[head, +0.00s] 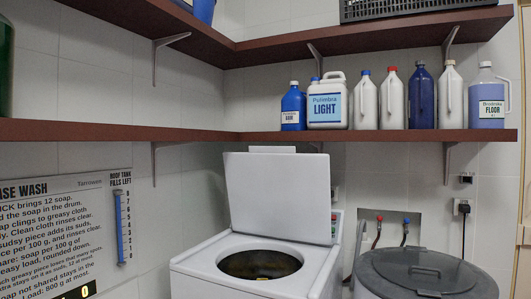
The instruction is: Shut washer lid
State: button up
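The white top-loading washer (208,264) stands low in the middle of the head view. Its flat white lid (279,193) is raised and stands nearly upright at the back of the washer top. The round drum opening (260,264) is uncovered, with a dark inside. The drum's contents cannot be made out. My gripper is not in this view.
A dark-lidded round tub (430,272) stands right of the washer. Brown shelves (365,135) run along the walls above, the lower one holding several bottles. A sign (65,240) hangs on the left wall. Taps (378,230) are behind the tub.

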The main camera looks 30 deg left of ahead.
aim_at(274, 191)
jog(key=u, duration=0.85)
jog(key=i, duration=1)
jog(key=u, duration=1)
jog(key=k, duration=0.65)
jog(key=z, duration=0.95)
